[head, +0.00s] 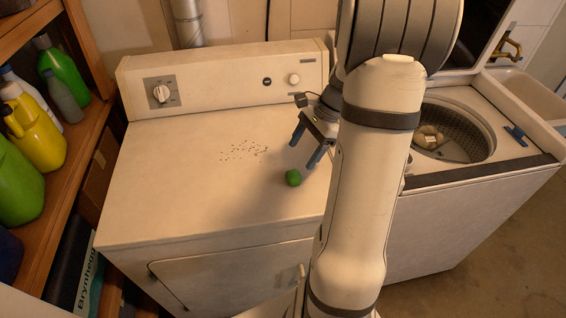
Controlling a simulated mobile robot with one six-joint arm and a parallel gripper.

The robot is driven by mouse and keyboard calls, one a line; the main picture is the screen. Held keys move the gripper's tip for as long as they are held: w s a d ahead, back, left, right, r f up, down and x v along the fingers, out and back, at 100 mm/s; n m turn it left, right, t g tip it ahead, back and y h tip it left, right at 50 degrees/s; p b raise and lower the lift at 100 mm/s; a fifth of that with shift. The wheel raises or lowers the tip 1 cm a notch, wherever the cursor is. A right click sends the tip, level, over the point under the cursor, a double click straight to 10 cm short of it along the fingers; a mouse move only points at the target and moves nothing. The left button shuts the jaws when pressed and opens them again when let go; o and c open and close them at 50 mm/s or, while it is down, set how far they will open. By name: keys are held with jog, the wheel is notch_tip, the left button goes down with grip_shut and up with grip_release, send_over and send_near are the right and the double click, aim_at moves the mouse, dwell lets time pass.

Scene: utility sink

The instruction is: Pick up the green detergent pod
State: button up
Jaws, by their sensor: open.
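The green detergent pod (293,178) is a small rounded green lump on the white top of the dryer (170,205), near its right front part. My gripper (306,148) is open and empty, with two blue-grey fingers. In the picture it shows just above and slightly right of the pod, apart from it. I cannot tell its exact height above the dryer top. My arm hides part of the area to the right of the pod.
Small dark specks (243,151) lie on the dryer top, left of the gripper. The washer (470,205) stands open at right, with things in its drum. A wooden shelf (75,145) with several bottles is at left. The dryer's left top is clear.

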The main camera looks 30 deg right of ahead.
aim_at(296, 173)
jog(key=shift+m+y, duration=0.3)
jog(key=shift+m, duration=0.4)
jog(key=f, duration=0.2)
jog(key=a+f+p, duration=0.1)
jog(key=f, duration=0.2)
jog(key=a+f, duration=0.1)
jog(key=f, duration=0.1)
jog(key=shift+f, duration=0.35)
jog(key=shift+s, duration=0.1)
jog(key=shift+c, duration=0.2)
jog(key=c, duration=1)
